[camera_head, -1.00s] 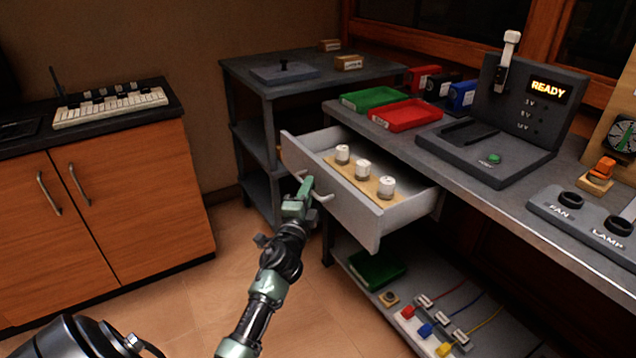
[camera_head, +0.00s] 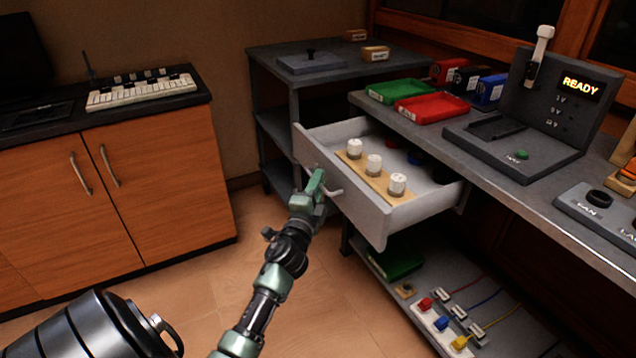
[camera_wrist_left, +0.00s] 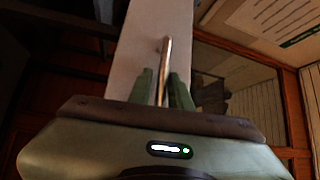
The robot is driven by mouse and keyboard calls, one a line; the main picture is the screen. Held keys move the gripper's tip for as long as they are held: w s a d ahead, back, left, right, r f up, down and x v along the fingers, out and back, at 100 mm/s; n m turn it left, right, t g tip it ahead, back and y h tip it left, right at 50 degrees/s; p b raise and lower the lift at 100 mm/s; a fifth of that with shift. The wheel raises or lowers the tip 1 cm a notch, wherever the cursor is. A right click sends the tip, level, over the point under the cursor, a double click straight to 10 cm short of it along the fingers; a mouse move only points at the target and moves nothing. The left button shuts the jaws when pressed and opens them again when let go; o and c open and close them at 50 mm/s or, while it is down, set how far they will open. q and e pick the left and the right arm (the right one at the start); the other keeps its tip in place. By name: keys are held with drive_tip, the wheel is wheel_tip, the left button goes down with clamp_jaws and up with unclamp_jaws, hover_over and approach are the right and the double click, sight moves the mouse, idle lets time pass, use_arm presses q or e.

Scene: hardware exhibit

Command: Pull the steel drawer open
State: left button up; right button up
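The steel drawer (camera_head: 358,201) stands pulled out from under the grey workbench, its inside in plain view. It holds several white knobs on a wooden strip (camera_head: 359,173), with red and blue items deeper in. A bar handle (camera_head: 333,191) is on its front face. My left gripper (camera_head: 316,182) is at that handle. In the left wrist view, the two green fingers (camera_wrist_left: 161,88) stand on either side of the metal handle bar (camera_wrist_left: 165,60), close around it. The drawer front (camera_wrist_left: 150,30) rises behind. My right gripper is not in view.
The bench top (camera_head: 540,180) carries green and red trays, coloured boxes and a READY console (camera_head: 560,100). A lower shelf holds coloured plugs (camera_head: 442,322). A wooden cabinet (camera_head: 150,190) stands left. The floor (camera_head: 190,290) between is clear.

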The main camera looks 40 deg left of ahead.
use_arm(q)
drive_tip(key=v, duration=0.8)
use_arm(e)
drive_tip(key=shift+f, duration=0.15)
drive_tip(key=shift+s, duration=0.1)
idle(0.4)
